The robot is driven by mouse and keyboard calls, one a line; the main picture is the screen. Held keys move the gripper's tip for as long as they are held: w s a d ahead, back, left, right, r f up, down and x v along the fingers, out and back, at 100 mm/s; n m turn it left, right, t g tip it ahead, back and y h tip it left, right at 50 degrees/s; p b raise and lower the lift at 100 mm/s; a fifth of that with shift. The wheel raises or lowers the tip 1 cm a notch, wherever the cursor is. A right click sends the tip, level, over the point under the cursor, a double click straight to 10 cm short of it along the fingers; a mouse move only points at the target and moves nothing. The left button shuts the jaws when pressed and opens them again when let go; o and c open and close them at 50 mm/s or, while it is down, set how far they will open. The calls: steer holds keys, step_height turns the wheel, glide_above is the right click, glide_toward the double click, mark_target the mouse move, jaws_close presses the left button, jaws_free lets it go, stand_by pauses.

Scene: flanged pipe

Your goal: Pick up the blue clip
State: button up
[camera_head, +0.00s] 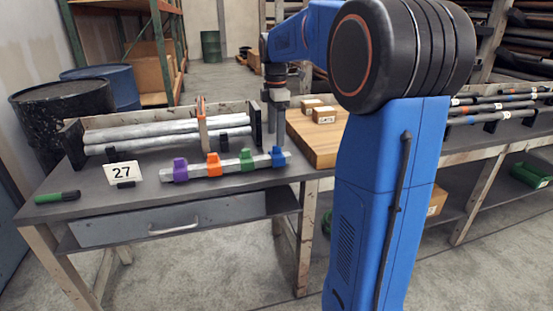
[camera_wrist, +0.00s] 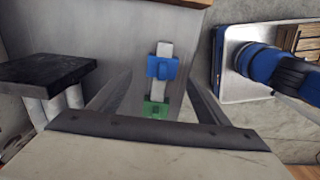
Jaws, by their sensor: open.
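The blue clip (camera_head: 278,158) sits on the right end of a pale metal bar (camera_head: 261,161) on the dark workbench. The wrist view shows the blue clip (camera_wrist: 162,68) beyond my gripper's body, between the lines of its two fingers. My gripper (camera_head: 275,138) points down above the right end of the bar, with nothing held. In the wrist view my gripper (camera_wrist: 160,90) has its fingers apart. The green clip (camera_head: 247,159) is left of the blue one, and in the wrist view the green clip (camera_wrist: 156,109) is partly hidden by my gripper's body.
An orange clip (camera_head: 214,165) and a purple clip (camera_head: 180,170) sit further left on the bar. Grey pipes (camera_head: 150,131) lie in a rack behind it, with dark end plates. A number 27 card (camera_head: 123,173) stands at the left. Bare bench lies in front of the bar.

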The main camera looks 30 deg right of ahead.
mark_target(277, 154)
steer(key=shift+s+f, duration=0.2)
steer(key=shift+f, duration=2.65)
steer(key=c, duration=1.2)
